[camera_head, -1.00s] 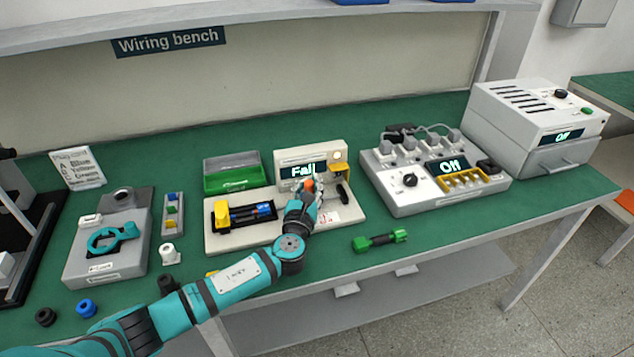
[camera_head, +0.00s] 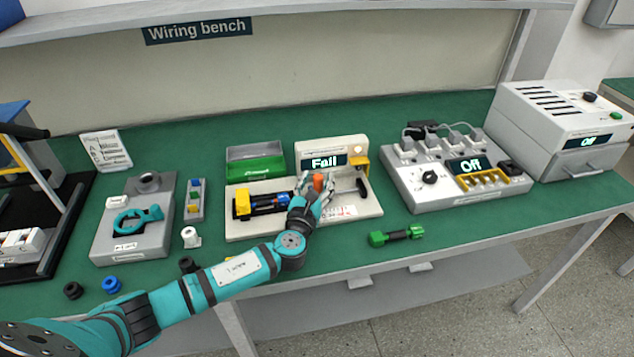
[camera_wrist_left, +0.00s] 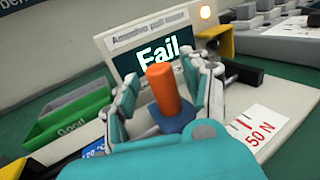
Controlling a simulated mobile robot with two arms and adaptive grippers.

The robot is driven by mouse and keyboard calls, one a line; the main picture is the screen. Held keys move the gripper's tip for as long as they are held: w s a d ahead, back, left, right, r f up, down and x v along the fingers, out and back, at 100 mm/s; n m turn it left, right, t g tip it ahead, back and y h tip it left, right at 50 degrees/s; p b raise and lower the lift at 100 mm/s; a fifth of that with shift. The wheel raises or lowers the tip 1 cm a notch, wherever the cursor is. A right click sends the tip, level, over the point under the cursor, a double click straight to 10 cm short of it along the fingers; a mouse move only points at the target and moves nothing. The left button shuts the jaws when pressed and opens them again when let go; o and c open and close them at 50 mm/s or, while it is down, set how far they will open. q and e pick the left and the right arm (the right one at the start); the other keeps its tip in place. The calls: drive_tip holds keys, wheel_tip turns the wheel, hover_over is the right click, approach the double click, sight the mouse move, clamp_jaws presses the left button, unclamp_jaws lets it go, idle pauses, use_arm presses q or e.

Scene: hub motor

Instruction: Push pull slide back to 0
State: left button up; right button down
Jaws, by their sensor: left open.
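The pull tester (camera_head: 372,204) stands mid-bench, and its display (camera_head: 325,162) reads "Fail". Its slide carries an upright orange knob (camera_head: 319,182), which also shows in the left wrist view (camera_wrist_left: 163,88) with a blue collar (camera_wrist_left: 172,118) at its base. A yellow block (camera_head: 242,205) and a blue connector piece sit at the tester's left. My left gripper (camera_head: 318,186) is open, its fingers on either side of the orange knob; contact is unclear. In the left wrist view a scale mark (camera_wrist_left: 262,128) reads "50 N". The slide's pointer is hidden. My right gripper is not in view.
A green "Good" bin (camera_head: 256,170) stands behind the tester. A green-ended connector (camera_head: 396,235) lies at the front right. The power box (camera_head: 455,172) reading "Off" stands right of the tester. A grey fixture with a teal handle (camera_head: 138,221) is at left.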

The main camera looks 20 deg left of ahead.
use_arm(q)
drive_tip(key=s, duration=0.4)
drive_tip(key=s+d, duration=0.1)
drive_tip(key=s, duration=0.7)
drive_tip(key=shift+d, duration=0.2)
